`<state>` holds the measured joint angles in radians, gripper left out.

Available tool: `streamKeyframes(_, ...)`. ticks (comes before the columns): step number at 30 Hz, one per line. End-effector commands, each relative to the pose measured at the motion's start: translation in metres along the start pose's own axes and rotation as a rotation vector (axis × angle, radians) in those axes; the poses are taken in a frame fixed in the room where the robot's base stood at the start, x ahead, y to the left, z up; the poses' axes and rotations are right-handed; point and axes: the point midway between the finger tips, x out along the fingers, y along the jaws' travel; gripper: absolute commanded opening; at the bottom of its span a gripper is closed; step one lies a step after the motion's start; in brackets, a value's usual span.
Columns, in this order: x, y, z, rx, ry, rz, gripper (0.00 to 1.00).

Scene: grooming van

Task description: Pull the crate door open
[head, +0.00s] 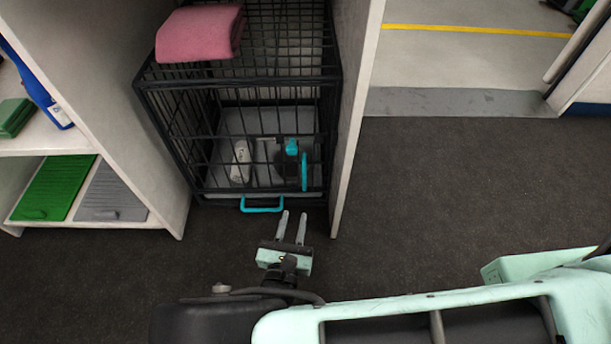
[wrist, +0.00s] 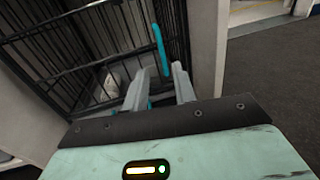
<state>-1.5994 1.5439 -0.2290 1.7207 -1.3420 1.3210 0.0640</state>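The black wire crate (head: 190,125) stands between two pale panels, and its barred front door (head: 225,150) looks closed. An upright teal handle (head: 304,172) is at the front's right side. A second teal handle (head: 262,209) sits low at the crate's base. My gripper (head: 293,213) is low in front of the crate, fingers pointing at it, open with a gap between them. In the wrist view, the upright handle (wrist: 159,48) shows beyond and between the fingertips (wrist: 158,78). I cannot tell whether a finger touches it; nothing is visibly gripped.
A folded pink towel (head: 200,32) lies on the crate. The right panel (head: 354,110) stands close beside the handle. Left shelves hold a green mat (head: 55,188) and a grey one (head: 112,194). The dark floor (head: 460,185) at right is clear.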

Motion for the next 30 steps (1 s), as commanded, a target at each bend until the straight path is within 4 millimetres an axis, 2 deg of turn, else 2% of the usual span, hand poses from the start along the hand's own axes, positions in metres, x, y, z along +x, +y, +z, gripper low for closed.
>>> streamKeyframes(1, 0.012, 0.000, -0.004, 0.001, -0.001, -0.004, 0.27)
streamKeyframes(9, 0.069, -0.001, -0.005, 0.002, 0.000, -0.006, 0.27)
streamKeyframes(18, 0.122, -0.001, -0.004, 0.001, 0.000, -0.004, 0.27)
streamKeyframes(24, 0.139, -0.001, -0.002, 0.001, 0.001, -0.003, 0.27)
streamKeyframes(30, 0.141, -0.001, 0.000, 0.001, 0.001, -0.002, 0.27)
